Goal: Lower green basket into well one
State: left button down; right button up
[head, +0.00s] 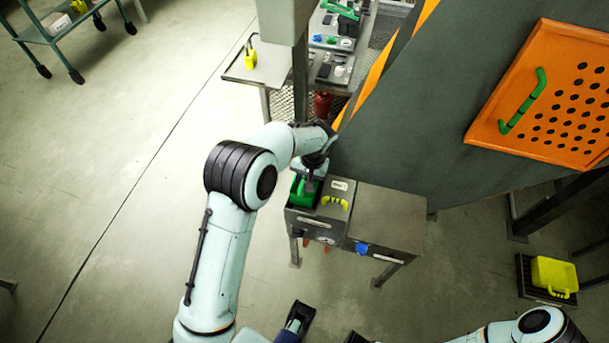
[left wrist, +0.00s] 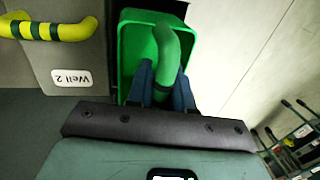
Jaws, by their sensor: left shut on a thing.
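A green basket (head: 303,196) sits at the left bay of the grey well station (head: 383,217). My left gripper (head: 310,184) points down over the basket and is shut on its thick green handle. In the left wrist view the blue fingers (left wrist: 164,88) clasp the handle (left wrist: 169,45), with the open green basket (left wrist: 133,45) behind it. Beside the basket is a panel with a yellow handle (left wrist: 50,30) and a label reading Well 2 (left wrist: 72,78). How deep the basket sits is hidden.
A blue knob (head: 362,248) is on the station's front. An orange perforated panel (head: 550,105) with a green handle is at upper right. A yellow basket (head: 554,276) stands on a low rack at right. A cluttered bench (head: 330,68) lies behind.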

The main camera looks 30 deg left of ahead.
pick_arm(q)
notch_tip(320, 180, down, 6)
jog(key=b, duration=0.3)
jog(key=shift+f+b, duration=0.15)
jog(key=shift+b, duration=0.25)
jog(key=shift+f+b, duration=0.5)
jog(key=shift+f, duration=0.4)
pick_arm(e)
jog(key=shift+t, duration=0.7)
jog(key=shift+w+d+f, duration=0.15)
jog(key=shift+w+f, duration=0.4)
jog(key=shift+f, duration=0.25)
jog(key=shift+w+d+f, duration=0.1)
jog(key=shift+w+f, duration=0.45)
jog(key=shift+f, duration=0.25)
jog(key=shift+w+d+f, duration=0.15)
jog(key=shift+w+f, duration=0.4)
jog(key=shift+f, duration=0.25)
pick_arm(q)
jog(key=shift+f+b, duration=0.7)
jog(key=shift+f, duration=0.6)
pick_arm(e)
jog(key=shift+d+f, duration=0.1)
jog(key=shift+f, duration=0.65)
